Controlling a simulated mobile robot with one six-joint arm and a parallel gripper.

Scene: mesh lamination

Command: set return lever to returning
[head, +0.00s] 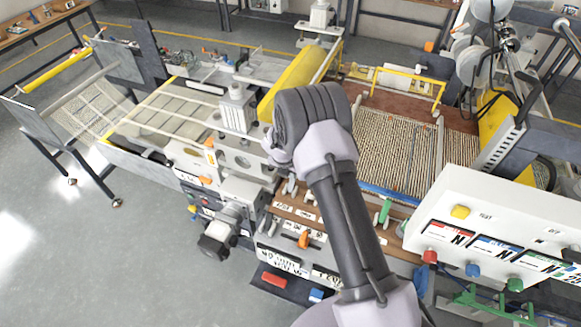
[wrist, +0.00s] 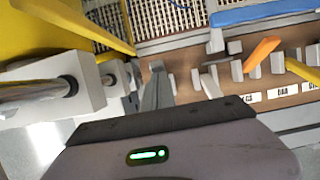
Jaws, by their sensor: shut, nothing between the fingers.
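My gripper (wrist: 157,68) shows in the wrist view as grey fingers closed together, pointing at a brown wooden panel (wrist: 230,84) with a row of levers. An orange-handled lever (wrist: 262,52) stands to the right of the fingertips, tilted. A yellow-handled lever (wrist: 302,70) is farther right, partly cut off by the frame edge. Small white labels, too blurred to read, lie below them. I cannot tell which one is the return lever or its setting.
A metal roller shaft in a block (wrist: 78,88) and a yellow part (wrist: 50,22) are close on the left in the wrist view. A blue bar (wrist: 262,12) crosses above the levers. A white control box (head: 500,230) with coloured buttons stands at the right in the head view.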

